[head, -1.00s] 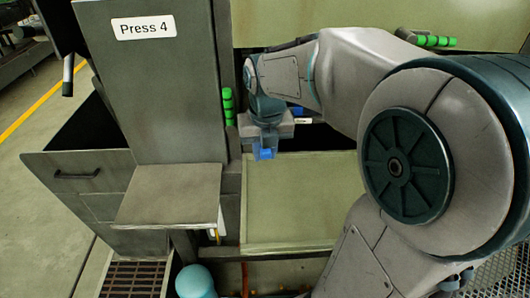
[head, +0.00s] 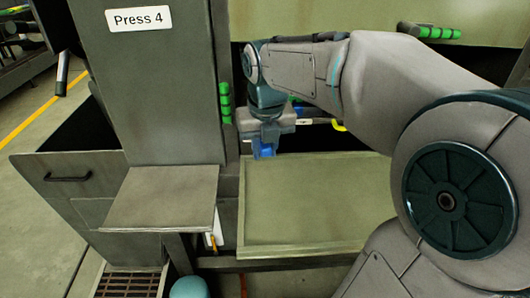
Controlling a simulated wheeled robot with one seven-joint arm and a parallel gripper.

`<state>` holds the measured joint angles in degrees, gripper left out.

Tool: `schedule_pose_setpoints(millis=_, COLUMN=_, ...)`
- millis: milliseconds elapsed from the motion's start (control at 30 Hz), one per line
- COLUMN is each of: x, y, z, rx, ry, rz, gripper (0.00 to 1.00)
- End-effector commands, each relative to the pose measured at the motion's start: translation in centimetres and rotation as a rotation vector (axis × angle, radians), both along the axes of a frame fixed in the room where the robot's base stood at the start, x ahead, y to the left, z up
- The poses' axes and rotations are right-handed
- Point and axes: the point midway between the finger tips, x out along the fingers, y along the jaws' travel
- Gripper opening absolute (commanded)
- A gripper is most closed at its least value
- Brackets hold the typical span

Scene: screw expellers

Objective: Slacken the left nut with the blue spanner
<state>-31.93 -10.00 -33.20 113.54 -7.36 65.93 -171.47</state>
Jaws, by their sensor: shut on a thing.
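My gripper (head: 263,156) hangs below my wrist, just right of the tall grey press column and above the back left part of the pale green tray. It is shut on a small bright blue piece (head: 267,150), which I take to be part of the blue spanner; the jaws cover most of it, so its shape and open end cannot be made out. The left nut cannot be made out in this view; my arm covers much of the area behind the tray.
The press column (head: 160,90) bears a "Press 4" sign (head: 140,19), with a grey shelf (head: 165,198) below. Green grips stand beside the column (head: 226,103) and at upper right (head: 440,33). The tray (head: 310,205) is bare. A yellow part (head: 339,125) shows behind my arm.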

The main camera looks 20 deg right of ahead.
Motion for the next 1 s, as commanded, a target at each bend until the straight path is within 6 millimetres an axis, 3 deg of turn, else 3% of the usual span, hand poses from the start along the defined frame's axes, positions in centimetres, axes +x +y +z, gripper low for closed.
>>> schedule_pose_setpoints(millis=1000, x=-0.3, y=-1.2, z=0.0, rx=0.006, ry=-0.001, rz=0.062, gripper=0.00)
